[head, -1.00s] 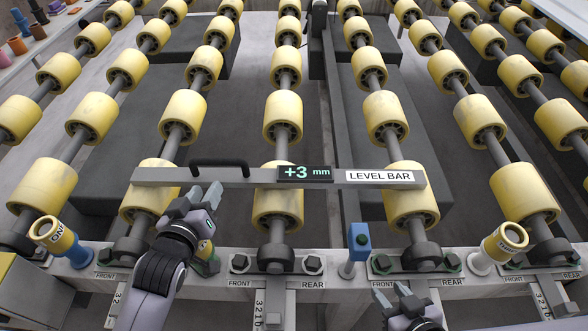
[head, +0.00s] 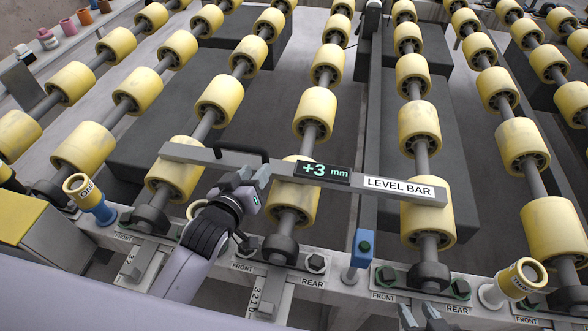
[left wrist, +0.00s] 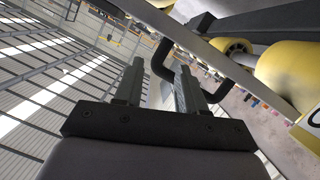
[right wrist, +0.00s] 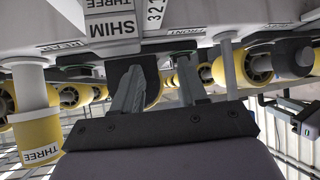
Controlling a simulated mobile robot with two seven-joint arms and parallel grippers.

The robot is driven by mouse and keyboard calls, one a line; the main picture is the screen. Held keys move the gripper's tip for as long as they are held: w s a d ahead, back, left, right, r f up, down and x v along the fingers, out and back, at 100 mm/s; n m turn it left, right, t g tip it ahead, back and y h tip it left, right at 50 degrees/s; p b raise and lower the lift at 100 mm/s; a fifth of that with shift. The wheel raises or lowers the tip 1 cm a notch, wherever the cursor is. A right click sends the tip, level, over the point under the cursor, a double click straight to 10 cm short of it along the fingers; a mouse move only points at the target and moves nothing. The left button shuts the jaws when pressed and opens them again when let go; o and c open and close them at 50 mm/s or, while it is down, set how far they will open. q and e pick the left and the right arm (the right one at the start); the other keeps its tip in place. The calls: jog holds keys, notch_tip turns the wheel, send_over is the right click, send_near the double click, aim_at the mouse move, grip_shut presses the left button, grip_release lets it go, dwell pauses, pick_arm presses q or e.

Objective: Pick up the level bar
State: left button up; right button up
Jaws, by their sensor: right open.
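The level bar (head: 355,180) is a long grey bar lying across the yellow rollers, with a "+3 mm" display and a black handle (head: 232,150) at its left part. My left gripper (head: 255,176) is in front of the bar, just below the handle's right end. In the left wrist view its two fingers (left wrist: 160,85) are apart, with the black handle (left wrist: 162,58) close to their tips; I cannot tell whether they touch. My right gripper (head: 422,316) is open and empty at the bottom edge, below the front rail and away from the bar.
A blue block on a post (head: 361,248) stands on the front rail (head: 318,286). Yellow-capped cylinders stand at the left (head: 88,196) and right (head: 520,281). Bolted roller brackets line the rail. A yellow-topped box (head: 20,225) is at the left.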

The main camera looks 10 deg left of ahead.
aim_at(263, 158)
pick_arm(q)
jog(key=shift+x, duration=2.4)
jog(key=shift+a, duration=0.15)
grip_shut()
jog(key=shift+r, duration=0.2)
